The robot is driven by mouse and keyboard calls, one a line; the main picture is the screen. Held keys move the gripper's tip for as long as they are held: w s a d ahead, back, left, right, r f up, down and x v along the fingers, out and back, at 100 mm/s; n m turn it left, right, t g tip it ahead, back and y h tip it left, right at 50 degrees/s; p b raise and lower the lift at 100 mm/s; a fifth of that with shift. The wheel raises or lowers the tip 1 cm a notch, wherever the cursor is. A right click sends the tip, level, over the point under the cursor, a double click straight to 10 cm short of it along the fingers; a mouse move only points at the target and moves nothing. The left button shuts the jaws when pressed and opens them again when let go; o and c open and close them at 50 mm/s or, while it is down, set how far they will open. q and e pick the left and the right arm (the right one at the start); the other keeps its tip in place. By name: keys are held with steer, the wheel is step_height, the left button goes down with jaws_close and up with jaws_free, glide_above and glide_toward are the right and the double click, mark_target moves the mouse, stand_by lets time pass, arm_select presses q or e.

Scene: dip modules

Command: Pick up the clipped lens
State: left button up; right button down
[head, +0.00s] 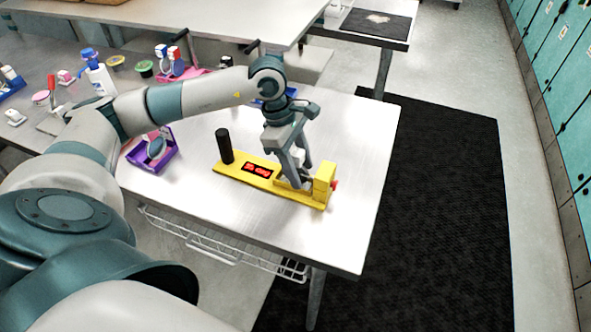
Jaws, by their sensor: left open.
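A yellow fixture (227,172) lies on the white table. It has a black upright post at its left end, a red-and-black label in the middle and a raised yellow block with a red knob at its right end. My left gripper (298,184) points down over the right part of this fixture, beside the raised block. Its fingers are apart. The clipped lens cannot be made out clearly; the fingers cover the spot between label and block. My right gripper is not in view.
A purple tray (171,163) with a rounded grey-blue item stands left of the fixture. A spray bottle (100,78), small jars and a pink tray (190,74) stand on the back-left counter. The table's right side (365,150) is clear.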

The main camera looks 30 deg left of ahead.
mark_target(300, 153)
arm_select(q)
steer(key=shift+c, duration=0.3)
jaws_close()
steer(key=shift+r+b, duration=0.3)
steer(key=shift+r, duration=0.2)
step_height(300, 153, up, 8)
steer(key=b, duration=0.2)
steer(key=shift+b, duration=0.35)
steer(key=shift+r, duration=0.55)
